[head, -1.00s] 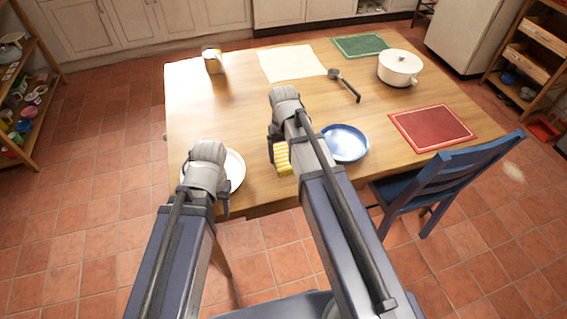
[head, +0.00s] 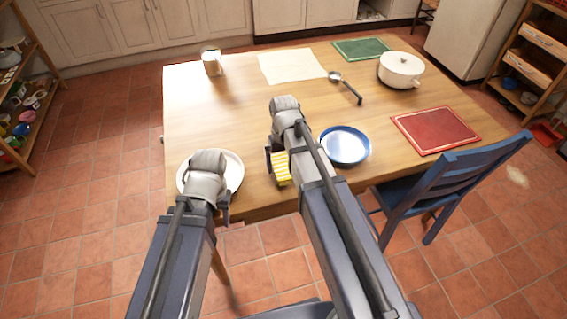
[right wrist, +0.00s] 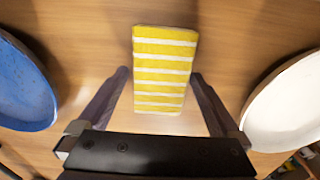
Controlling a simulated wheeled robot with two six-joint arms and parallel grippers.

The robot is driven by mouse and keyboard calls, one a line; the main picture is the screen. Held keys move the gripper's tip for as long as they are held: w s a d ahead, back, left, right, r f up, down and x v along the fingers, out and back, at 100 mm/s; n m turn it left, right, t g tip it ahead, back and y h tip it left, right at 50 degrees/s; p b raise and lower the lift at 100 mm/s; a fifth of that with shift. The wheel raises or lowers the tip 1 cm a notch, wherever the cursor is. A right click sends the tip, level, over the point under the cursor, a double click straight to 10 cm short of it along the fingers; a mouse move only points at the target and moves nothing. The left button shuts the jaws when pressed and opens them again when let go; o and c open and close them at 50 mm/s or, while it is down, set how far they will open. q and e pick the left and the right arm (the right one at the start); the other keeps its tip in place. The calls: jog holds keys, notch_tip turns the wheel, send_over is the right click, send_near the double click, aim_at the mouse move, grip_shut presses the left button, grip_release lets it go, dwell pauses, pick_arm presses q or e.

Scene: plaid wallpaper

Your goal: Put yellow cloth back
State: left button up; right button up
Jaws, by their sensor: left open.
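The yellow cloth (right wrist: 163,68), striped yellow and white and shaped like a flat block, is between the fingers of my right gripper (right wrist: 160,76) in the right wrist view. The fingertips are close against its two long sides, and it seems tilted and off the table. In the head view the cloth (head: 281,168) shows partly beside my right gripper (head: 277,160), above the table's near edge. My left gripper (head: 212,188) is open over the white plate (head: 236,170); its fingers are mostly hidden by the arm.
The blue plate (head: 346,146) is right of the cloth. The wooden table (head: 225,115) also holds a mug (head: 211,62), cream mat (head: 291,67), ladle (head: 349,89), lidded white pot (head: 400,71), green mat (head: 361,48) and red mat (head: 435,129). A blue chair (head: 450,178) stands at the right.

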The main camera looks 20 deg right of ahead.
aim_at(284, 165)
jog(key=shift+r, duration=0.1)
notch_tip(284, 165, up, 12)
jog(key=p, duration=1.2)
jog(key=s+a+n+h, duration=0.1)
jog(key=s+a+n, duration=0.2)
jog(key=s+a, duration=0.7)
jog(key=s, duration=0.4)
jog(key=shift+s+a, duration=0.15)
jog(key=shift+a, duration=0.1)
jog(key=shift+r, duration=0.1)
jog(key=shift+c, duration=0.2)
